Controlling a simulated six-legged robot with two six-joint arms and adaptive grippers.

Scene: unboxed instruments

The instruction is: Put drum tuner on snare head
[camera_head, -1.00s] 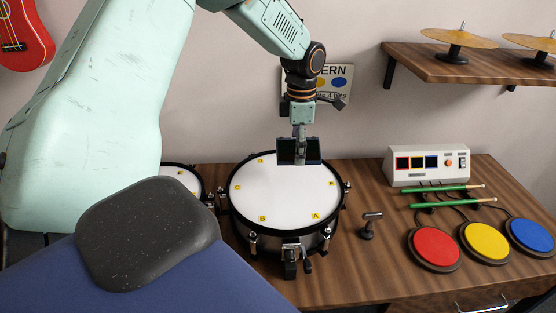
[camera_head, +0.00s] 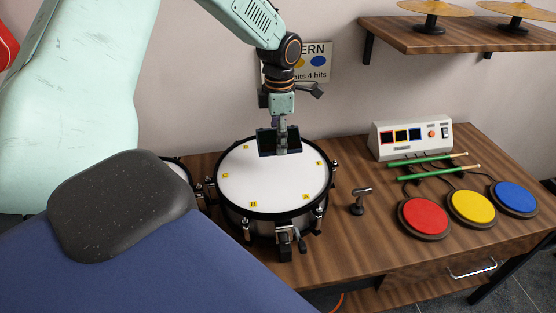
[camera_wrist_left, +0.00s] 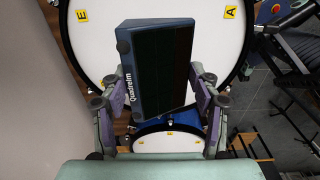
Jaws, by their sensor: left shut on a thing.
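My left gripper (camera_head: 281,133) is shut on a dark box-shaped device with a blue casing, the drum tuner (camera_head: 266,144). In the left wrist view the tuner (camera_wrist_left: 158,68) sits between the two fingers and has "Quadreim" on its side. The snare drum's white head (camera_head: 272,182) has a black rim and yellow letter tags. The tuner is over the far part of the head; I cannot tell whether it touches. In the left wrist view the head (camera_wrist_left: 97,50) shows behind the tuner, which hides much of it. My right gripper is not in view.
A small T-shaped metal tool (camera_head: 359,203) stands right of the snare. Further right are red (camera_head: 422,215), yellow and blue pads, green drumsticks (camera_head: 425,160) and a white control box (camera_head: 410,138). A shelf with cymbals (camera_head: 460,33) overhangs the back right. A second drum (camera_head: 177,170) is left.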

